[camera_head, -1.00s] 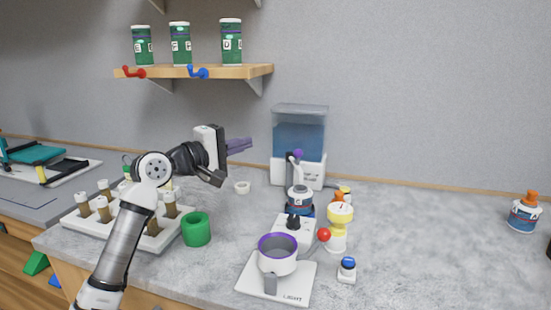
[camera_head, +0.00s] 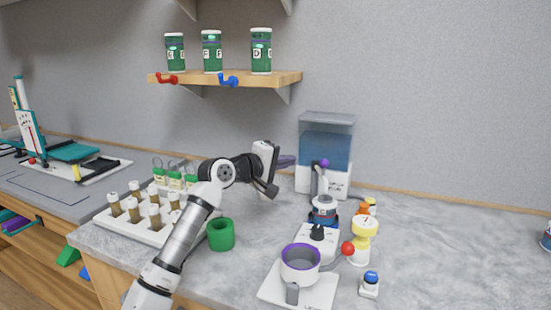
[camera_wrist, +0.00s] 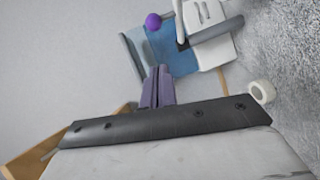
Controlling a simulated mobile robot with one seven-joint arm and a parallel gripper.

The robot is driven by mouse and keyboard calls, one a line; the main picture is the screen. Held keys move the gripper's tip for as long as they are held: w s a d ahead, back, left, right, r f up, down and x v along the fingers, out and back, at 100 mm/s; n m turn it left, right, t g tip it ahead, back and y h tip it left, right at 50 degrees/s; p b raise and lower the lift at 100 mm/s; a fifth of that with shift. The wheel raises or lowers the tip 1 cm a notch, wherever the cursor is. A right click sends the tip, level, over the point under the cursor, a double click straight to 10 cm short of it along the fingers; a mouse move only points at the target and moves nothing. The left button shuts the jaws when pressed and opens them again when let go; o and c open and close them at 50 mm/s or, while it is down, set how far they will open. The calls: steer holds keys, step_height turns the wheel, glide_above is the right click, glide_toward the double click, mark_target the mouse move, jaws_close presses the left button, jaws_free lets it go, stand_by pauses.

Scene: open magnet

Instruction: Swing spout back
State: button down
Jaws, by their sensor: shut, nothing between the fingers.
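The water dispenser (camera_head: 327,140), a clear blue-filled tank on a white base, stands against the wall. Its spout (camera_head: 318,178) ends in a purple ball (camera_head: 325,163) and stands in front of the tank, above a blue-and-white pot. In the wrist view, the purple ball (camera_wrist: 153,22) and the tank (camera_wrist: 172,52) lie beyond my fingers. My gripper (camera_head: 292,160) has purple fingers, shut and empty, just left of the tank and apart from the spout in the picture. The fingers also show in the wrist view (camera_wrist: 159,78).
A green cup (camera_head: 221,235) and a vial rack (camera_head: 122,226) are at left. A shelf (camera_head: 230,76) hangs above.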

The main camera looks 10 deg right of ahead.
steer(key=d+f+p, duration=0.1)
steer(key=d+p, duration=0.1)
steer(key=d, duration=0.4)
steer(key=shift+w+d+f, duration=0.15)
steer(key=shift+w+d, duration=0.05)
steer(key=shift+d, duration=0.05)
steer(key=shift+d, duration=0.15)
